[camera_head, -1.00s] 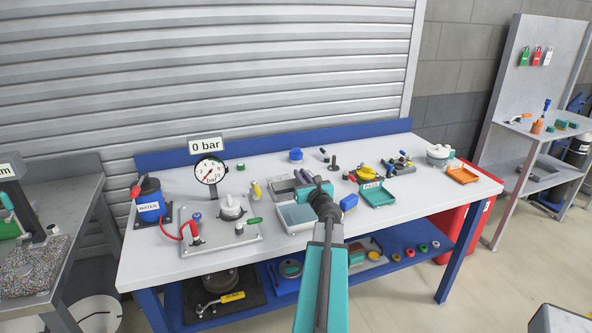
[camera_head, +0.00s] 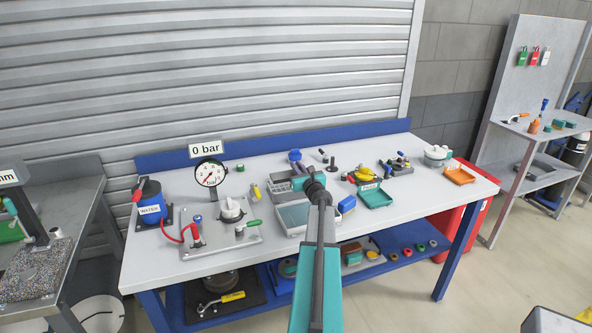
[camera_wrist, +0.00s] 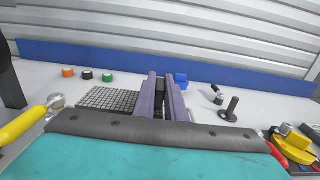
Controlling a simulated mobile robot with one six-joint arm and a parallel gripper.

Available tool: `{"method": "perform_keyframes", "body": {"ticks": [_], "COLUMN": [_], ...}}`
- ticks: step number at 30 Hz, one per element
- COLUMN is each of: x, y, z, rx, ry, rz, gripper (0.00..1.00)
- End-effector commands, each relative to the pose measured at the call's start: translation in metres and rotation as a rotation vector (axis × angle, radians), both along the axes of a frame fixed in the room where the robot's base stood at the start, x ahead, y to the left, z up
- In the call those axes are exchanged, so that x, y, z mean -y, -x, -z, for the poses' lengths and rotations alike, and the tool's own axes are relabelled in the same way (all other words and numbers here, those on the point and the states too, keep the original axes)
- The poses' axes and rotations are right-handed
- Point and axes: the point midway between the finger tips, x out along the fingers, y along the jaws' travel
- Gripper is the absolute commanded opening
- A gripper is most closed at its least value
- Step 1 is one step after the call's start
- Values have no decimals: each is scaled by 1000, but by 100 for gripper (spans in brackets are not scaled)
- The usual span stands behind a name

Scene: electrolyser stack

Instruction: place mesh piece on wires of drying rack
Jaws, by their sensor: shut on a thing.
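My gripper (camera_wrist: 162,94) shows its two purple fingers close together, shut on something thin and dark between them. This looks like the mesh piece, but the fingers mostly hide it. A flat grey wire grid (camera_wrist: 108,98), which looks like the drying rack, lies on the bench just left of the fingers in the wrist view. In the head view the grid (camera_head: 277,181) shows left of my gripper, partly hidden by it. The fingers are over or just beside the grid's right end. I cannot tell whether the held thing touches the wires.
A pale shallow tray (camera_head: 296,231) lies in front of the grid. A blue block (camera_head: 346,204) and green tray (camera_head: 377,197) are right of my arm. The pressure gauge (camera_head: 210,173) and valve plate stand left. A blue upstand (camera_wrist: 60,55) runs behind.

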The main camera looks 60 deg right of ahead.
Motion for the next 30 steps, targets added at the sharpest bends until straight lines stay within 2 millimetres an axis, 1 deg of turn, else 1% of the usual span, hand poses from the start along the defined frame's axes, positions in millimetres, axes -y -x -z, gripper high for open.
{"method": "perform_keyframes", "body": {"ticks": [1,7,20,26,30], "x": [6,16,17,24,24], "y": [-5,-14,-16,-22,-22], "z": [-1,1,2,2,15], "rx": [0,0,0,0,-1], "ry": [0,0,0,0,-2], "rz": [0,0,-1,-2,-2], "gripper": [0,0,0,0,0]}}
